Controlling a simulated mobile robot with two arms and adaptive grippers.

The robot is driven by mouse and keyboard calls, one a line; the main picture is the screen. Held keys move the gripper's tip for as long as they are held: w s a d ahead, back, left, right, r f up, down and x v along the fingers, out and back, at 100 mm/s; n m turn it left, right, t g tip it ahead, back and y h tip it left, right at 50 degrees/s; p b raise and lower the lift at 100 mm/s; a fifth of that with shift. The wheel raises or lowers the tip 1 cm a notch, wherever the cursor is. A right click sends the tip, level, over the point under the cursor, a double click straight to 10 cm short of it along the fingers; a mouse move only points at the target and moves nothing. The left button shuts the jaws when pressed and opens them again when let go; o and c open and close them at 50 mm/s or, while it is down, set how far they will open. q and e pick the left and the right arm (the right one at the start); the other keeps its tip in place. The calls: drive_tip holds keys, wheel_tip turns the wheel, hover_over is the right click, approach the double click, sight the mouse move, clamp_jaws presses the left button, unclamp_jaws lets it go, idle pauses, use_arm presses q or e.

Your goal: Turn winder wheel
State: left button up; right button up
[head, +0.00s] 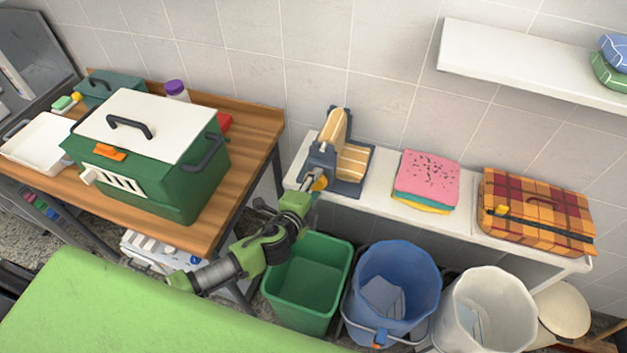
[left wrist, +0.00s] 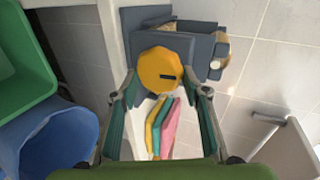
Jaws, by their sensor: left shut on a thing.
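The winder (head: 322,160) is a grey frame with a tan striped roll, standing at the left end of the white wall shelf. Its yellow wheel (head: 320,183) is on the near side, partly hidden by my left gripper (head: 311,187). In the left wrist view, the faceted yellow wheel (left wrist: 166,69) with a dark slot sits between the two fingers of my left gripper (left wrist: 164,88). The left gripper is shut on the wheel, one finger at each side. My right gripper is in neither view.
Folded towels (head: 427,180) and a plaid case (head: 535,213) share the shelf. Below stand a green bin (head: 308,283), a blue bucket (head: 396,280) and a white bucket (head: 487,310). A green carrier (head: 150,157) stands on the wooden table (head: 235,180) at left.

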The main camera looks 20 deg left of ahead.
use_arm(q)
drive_tip(key=shift+d+f+m+y, duration=0.1)
drive_tip(key=shift+d+m+y, duration=0.1)
drive_tip(key=shift+m+y, duration=0.6)
drive_tip(key=m, duration=0.1)
drive_tip(key=m+y, duration=0.1)
drive_tip(key=shift+d+f+m+y, duration=0.1)
drive_tip(key=shift+f+m+y, duration=0.2)
drive_tip(key=shift+m, duration=0.1)
drive_tip(key=m+t+y+b, duration=0.1)
drive_tip(key=m+y, duration=0.1)
drive_tip(key=m, duration=0.1)
drive_tip(key=shift+f+b, duration=0.2)
drive_tip(key=shift+b, duration=0.2)
drive_tip(key=shift+m+t+y+b, duration=0.55)
drive_tip(key=shift+m+b, duration=0.2)
drive_tip(key=shift+m, duration=0.75)
drive_tip(key=o, duration=1.1)
drive_tip(key=shift+w+f, duration=0.1)
